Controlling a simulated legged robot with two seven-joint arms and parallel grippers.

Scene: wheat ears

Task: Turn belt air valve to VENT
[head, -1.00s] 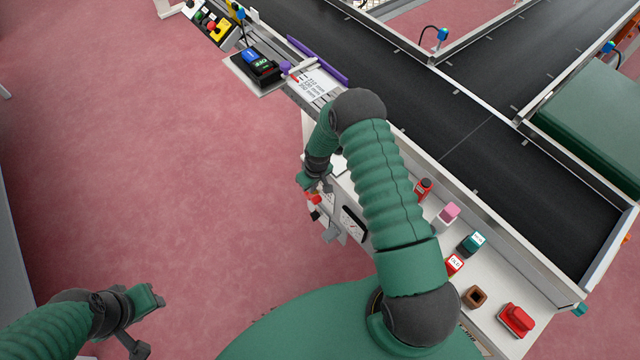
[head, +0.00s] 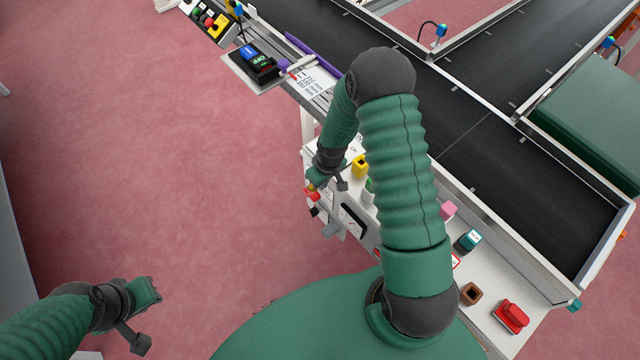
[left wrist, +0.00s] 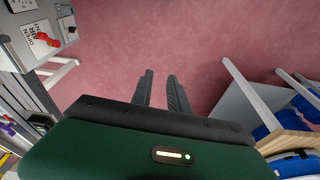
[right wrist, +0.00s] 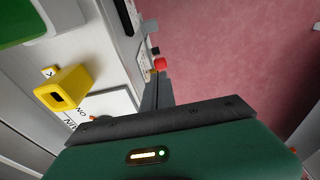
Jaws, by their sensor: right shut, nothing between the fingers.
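The belt air valve appears to be the red handle (head: 311,194) on the front of the white bench, partly hidden by my right gripper. In the left wrist view a red handle (left wrist: 44,39) sits on a labelled panel; its exact setting is too small to read. In the right wrist view a red part (right wrist: 160,63) lies just beyond my fingertips, with a small gap visible. My right gripper (head: 325,184) is shut and empty beside the panel; its fingers (right wrist: 155,78) are together. My left gripper (head: 149,318) is open and empty over the floor, far from the valve.
A yellow block-shaped holder (right wrist: 65,88) is close to my right gripper on the bench. The black conveyor (head: 520,160) lies behind. Floor on the left is clear.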

